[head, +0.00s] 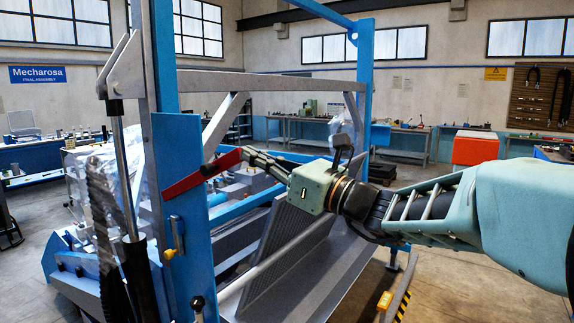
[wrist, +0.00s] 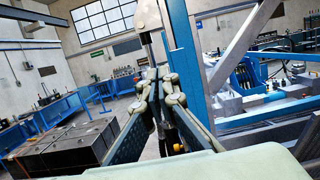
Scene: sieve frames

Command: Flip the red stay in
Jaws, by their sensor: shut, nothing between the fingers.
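The red stay (head: 200,176) is a flat red bar in the head view. It slants from a blue upright post (head: 178,220) at its lower left up to its free-looking right end. My gripper (head: 245,153) comes in from the right, its fingertips at that upper right end. Whether they touch the stay or only overlap it in the picture, I cannot tell. In the wrist view the fingers of my gripper (wrist: 158,75) are together with nothing between them. I cannot make out the red stay in the wrist view.
A grey slatted panel (head: 300,235) leans below my gripper inside the blue frame. A grey crossbar (head: 260,82) spans above. A yellow-tipped latch (head: 170,252) sits on the post below the stay. Open floor lies at the right.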

